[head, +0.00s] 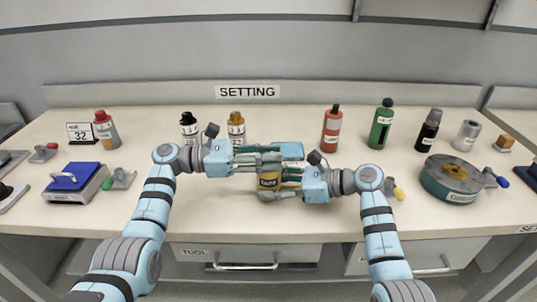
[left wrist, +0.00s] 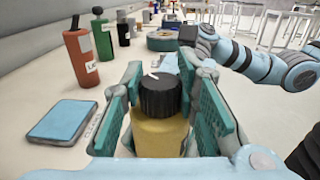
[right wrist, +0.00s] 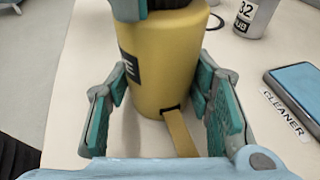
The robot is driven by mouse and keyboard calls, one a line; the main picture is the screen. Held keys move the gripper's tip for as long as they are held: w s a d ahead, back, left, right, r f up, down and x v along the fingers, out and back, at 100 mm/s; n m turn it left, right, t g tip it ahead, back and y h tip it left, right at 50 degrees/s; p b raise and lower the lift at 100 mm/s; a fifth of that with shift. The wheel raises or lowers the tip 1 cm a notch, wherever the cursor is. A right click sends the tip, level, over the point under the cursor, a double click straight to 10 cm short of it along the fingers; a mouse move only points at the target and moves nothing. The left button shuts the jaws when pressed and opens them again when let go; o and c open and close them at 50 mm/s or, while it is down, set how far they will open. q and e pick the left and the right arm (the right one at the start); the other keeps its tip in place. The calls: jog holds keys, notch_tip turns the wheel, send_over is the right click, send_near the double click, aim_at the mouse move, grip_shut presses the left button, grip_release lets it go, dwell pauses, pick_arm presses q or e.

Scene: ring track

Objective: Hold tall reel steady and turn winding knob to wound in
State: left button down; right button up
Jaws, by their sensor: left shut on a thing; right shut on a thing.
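The tall reel (head: 268,183) is a yellow upright cylinder with a black label, standing on the bench in front of me. Its winding knob (left wrist: 163,97) is black and ribbed with a white mark on top. My left gripper (head: 272,161) is shut on the knob from the left. My right gripper (head: 276,187) is lower and shut on the reel body (right wrist: 165,60) from the right. A yellow tape strip (right wrist: 180,135) comes out of a slot low on the reel.
A light-blue flat pad (head: 289,150) lies just behind the reel. Several bottles stand along the back, including a red one (head: 332,129) and a green one (head: 381,124). A round green device (head: 450,180) sits right; a blue-topped block (head: 75,180) sits left.

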pick_arm(q)
jog(key=shift+f, duration=0.1)
jog(key=c, duration=1.2)
grip_release()
jog(key=s+a, duration=0.1)
jog(key=a, duration=1.1)
